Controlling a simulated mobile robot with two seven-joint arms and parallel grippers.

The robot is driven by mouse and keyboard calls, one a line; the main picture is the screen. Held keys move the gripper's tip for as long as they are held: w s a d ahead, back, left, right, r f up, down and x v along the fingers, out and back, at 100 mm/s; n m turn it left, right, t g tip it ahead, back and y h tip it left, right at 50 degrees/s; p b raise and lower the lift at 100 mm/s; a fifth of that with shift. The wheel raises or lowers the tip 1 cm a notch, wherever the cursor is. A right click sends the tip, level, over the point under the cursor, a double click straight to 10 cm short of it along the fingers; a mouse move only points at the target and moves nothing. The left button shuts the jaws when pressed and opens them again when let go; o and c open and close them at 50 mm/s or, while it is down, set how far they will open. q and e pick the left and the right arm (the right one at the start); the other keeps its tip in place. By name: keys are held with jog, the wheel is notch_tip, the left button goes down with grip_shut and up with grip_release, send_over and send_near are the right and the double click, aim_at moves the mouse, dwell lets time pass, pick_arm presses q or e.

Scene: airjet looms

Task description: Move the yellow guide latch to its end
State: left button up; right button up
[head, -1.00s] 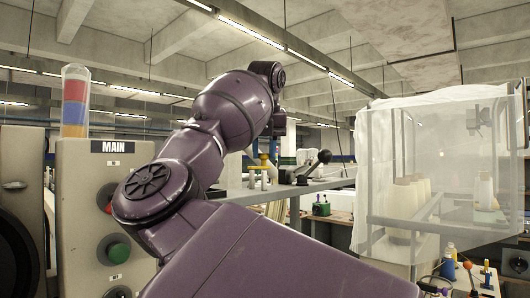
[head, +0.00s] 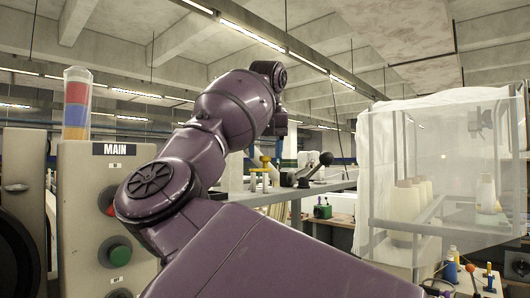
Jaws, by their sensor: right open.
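A small yellow part with a knob-like top (head: 265,160) stands on the grey rail (head: 325,187) in the middle; it may be the guide latch, but it is too small to be sure. My right arm is purple and fills the middle, bending up and over. My right gripper (head: 282,130) hangs at its far end, small and partly hidden behind the wrist. It is open, above and apart from the yellow part. What lies between its fingers does not show. My left gripper is not in view.
A black ball-ended lever (head: 325,159) stands right of the yellow part. A grey MAIN control panel (head: 85,185) is close at left. A clear-walled enclosure with yarn cones (head: 487,192) stands at right, above small yellow-topped fittings (head: 489,268).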

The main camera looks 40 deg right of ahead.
jog(key=v, duration=1)
jog(key=shift+s, duration=0.1)
dwell(0.3)
